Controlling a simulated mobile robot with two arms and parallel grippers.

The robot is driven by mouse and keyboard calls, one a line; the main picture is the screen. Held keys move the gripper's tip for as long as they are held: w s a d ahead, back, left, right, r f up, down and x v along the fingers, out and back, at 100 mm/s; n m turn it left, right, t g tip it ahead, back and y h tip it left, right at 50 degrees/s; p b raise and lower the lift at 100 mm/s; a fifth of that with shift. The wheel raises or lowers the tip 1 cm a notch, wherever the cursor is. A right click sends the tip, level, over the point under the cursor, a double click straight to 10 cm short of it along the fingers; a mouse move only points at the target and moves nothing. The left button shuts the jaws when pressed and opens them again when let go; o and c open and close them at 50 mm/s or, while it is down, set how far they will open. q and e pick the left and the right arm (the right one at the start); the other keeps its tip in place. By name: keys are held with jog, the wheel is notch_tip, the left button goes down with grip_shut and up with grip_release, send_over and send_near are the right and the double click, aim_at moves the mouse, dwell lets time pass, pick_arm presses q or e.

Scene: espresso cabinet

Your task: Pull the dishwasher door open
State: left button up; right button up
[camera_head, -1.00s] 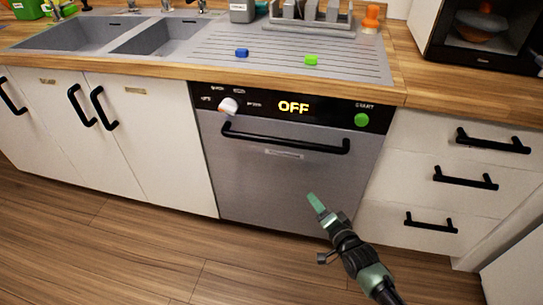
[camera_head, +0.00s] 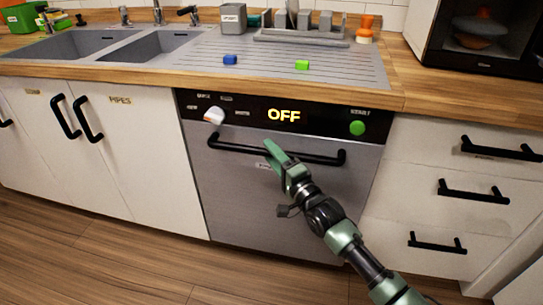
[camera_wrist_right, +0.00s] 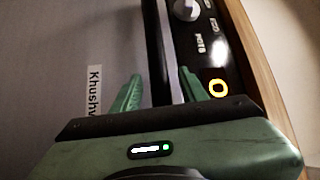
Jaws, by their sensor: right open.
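The dishwasher door (camera_head: 235,195) is a grey metal panel and stands shut, flush below a black control strip. Its handle (camera_head: 315,160) is a black horizontal bar near the top of the door. My right gripper (camera_head: 272,150) is at the middle of this bar. In the right wrist view, the green fingers of my right gripper (camera_wrist_right: 161,90) are spread apart. The dark handle bar (camera_wrist_right: 158,40) runs between them, with gaps that are hard to judge. My left gripper is out of view.
The control strip has a white knob (camera_head: 214,116), an "OFF" display (camera_head: 284,116) and a green button (camera_head: 357,128). White drawers (camera_head: 430,205) stand to the right and white cupboards (camera_head: 125,160) to the left. The wooden floor (camera_head: 120,265) in front is clear.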

jog(key=shift+w, duration=0.15)
grip_shut()
dwell(1.4)
